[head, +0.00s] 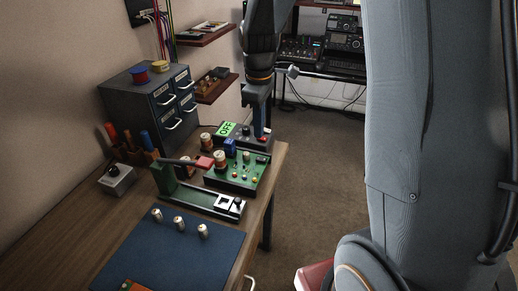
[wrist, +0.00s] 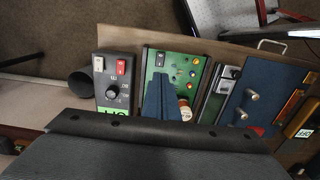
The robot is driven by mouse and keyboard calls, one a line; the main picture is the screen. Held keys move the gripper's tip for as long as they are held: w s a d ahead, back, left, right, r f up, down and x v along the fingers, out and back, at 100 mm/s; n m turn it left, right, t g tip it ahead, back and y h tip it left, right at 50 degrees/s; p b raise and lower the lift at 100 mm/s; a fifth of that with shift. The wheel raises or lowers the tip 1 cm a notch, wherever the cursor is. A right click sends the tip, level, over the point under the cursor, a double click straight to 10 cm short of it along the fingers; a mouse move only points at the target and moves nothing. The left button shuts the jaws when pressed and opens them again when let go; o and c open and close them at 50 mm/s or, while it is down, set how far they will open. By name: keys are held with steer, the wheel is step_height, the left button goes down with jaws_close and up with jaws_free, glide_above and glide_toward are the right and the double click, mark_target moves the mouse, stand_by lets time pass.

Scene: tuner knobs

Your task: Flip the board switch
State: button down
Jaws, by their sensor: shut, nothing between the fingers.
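The green circuit board (head: 222,178) lies on the bench; it also shows in the wrist view (wrist: 183,64). It carries a copper coil (head: 221,160), small coloured parts and, in the wrist view, a black switch (wrist: 160,59) near its outer edge. My gripper (head: 262,130) points down above the far end of the board, by the dark control box. Its blue fingers (wrist: 159,76) are shut together and empty. In the wrist view their tips appear just below the switch; contact cannot be told. They hide part of the board.
The dark control box (wrist: 111,78) beside the board has a white switch, a red switch, a knob and a green OFF display (head: 226,129). A green stand with a red-tipped arm (head: 163,180) and a blue mat (head: 172,250) lie nearer. The drawer cabinet (head: 151,101) stands behind.

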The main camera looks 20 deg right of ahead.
mark_target(259, 158)
step_height(259, 158, down, 9)
steer(key=shift+r+p, duration=0.1)
steer(key=shift+p, duration=0.9)
